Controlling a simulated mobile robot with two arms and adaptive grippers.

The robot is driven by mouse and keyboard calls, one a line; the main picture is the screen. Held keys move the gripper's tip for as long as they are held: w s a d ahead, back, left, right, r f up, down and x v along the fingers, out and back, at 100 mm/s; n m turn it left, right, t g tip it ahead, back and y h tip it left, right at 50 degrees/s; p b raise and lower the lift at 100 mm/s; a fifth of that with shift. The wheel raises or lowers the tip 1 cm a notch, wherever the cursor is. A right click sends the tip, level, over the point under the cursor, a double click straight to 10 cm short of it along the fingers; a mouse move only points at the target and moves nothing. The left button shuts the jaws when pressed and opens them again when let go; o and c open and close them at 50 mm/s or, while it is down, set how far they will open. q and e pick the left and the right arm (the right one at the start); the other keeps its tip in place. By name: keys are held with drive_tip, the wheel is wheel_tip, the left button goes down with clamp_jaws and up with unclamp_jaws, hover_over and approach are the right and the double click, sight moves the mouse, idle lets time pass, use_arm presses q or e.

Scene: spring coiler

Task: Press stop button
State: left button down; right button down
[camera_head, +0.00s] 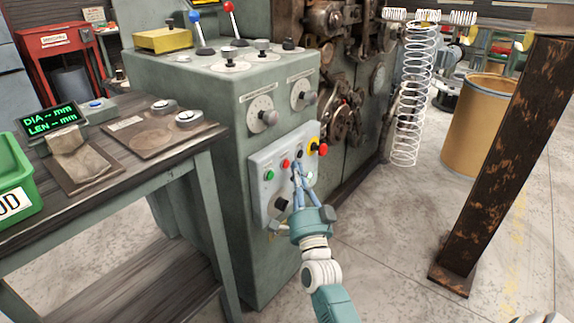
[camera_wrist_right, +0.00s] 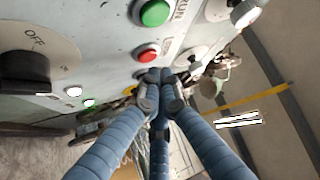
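A light grey control panel (camera_head: 258,163) is on the front of the green machine. It carries a green button (camera_head: 269,175) and a small red button (camera_head: 285,163). At its upper right is a larger red mushroom button (camera_head: 323,149) on a yellow base. My right gripper (camera_head: 297,166) is in front of the panel, its fingers drawn together just right of and below the small red button. In the right wrist view the closed fingertips (camera_wrist_right: 160,78) appear just below the red button (camera_wrist_right: 148,55), empty. The green button (camera_wrist_right: 154,12) is above it. I cannot tell whether the fingertips touch the panel. My left gripper is out of view.
A black OFF selector knob (camera_wrist_right: 25,70) sticks out from the panel. Two dial knobs (camera_head: 268,117) protrude above the panel. A workbench (camera_head: 130,140) stands at the left. A rusty post (camera_head: 500,160) and a brown drum (camera_head: 478,125) stand at the right, with open floor between.

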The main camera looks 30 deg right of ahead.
idle(0.3)
drive_tip(key=shift+w+a, duration=0.2)
drive_tip(key=shift+w, duration=0.2)
drive_tip(key=shift+w+a, duration=0.1)
drive_tip(key=shift+w, duration=0.2)
idle(0.6)
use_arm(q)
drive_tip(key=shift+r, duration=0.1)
use_arm(e)
drive_tip(key=shift+s, duration=0.1)
use_arm(q)
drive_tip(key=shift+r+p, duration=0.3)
drive_tip(key=shift+p, duration=0.05)
use_arm(e)
drive_tip(key=shift+s+d, duration=0.3)
drive_tip(key=shift+s, duration=0.3)
